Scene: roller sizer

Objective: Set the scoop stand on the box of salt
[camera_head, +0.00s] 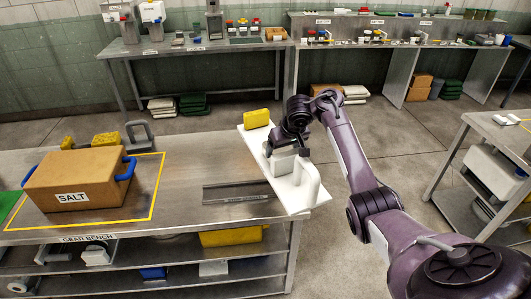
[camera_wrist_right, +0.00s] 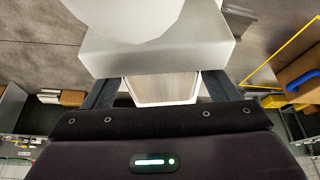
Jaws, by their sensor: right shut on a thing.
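The box of salt (camera_head: 75,180) is a brown box with a SALT label and blue handles. It sits inside a yellow outline on the left of the gear bench. My right gripper (camera_head: 291,150) is over the bench's right end, well to the right of the box. It is shut on a pale block, which seems to be part of the white scoop stand (camera_head: 308,186) with an upright rounded post. In the right wrist view, the block (camera_wrist_right: 162,88) is between the fingers, under a wider white body. The fingertips are partly hidden. My left gripper is not in view.
A white board (camera_head: 252,136) lies beneath or belongs to the held thing; I cannot tell which. A yellow block (camera_head: 257,118) is at its far end. A grey channel (camera_head: 236,193) lies mid-bench. Yellow sponges (camera_head: 105,139) and a grey loop (camera_head: 139,134) stand behind the box.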

